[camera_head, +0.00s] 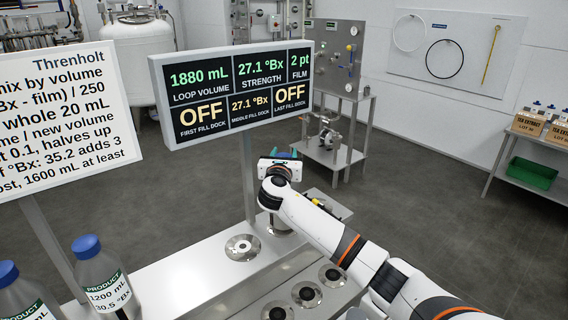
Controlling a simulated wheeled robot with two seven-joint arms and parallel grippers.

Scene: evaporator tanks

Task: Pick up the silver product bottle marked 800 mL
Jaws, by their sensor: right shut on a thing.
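My right arm reaches from the lower right, and its gripper (281,160) is over the far end of the steel bench. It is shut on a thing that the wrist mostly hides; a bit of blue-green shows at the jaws. I cannot tell what the thing is. No label reading 800 mL is readable. A silver product bottle (100,272) with a blue cap, marked 1200 mL and 30.5 °Bx, stands at lower left. Another silver, blue-capped product bottle (14,290) is cut off at the left edge, its volume unseen. My left gripper is not in view.
The steel bench (190,262) has a round dock (242,247) and several smaller round fittings in front. A display (235,88) shows 1880 mL, with first and last fill docks OFF. A white text board (60,120) stands left. Open floor lies beyond the bench.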

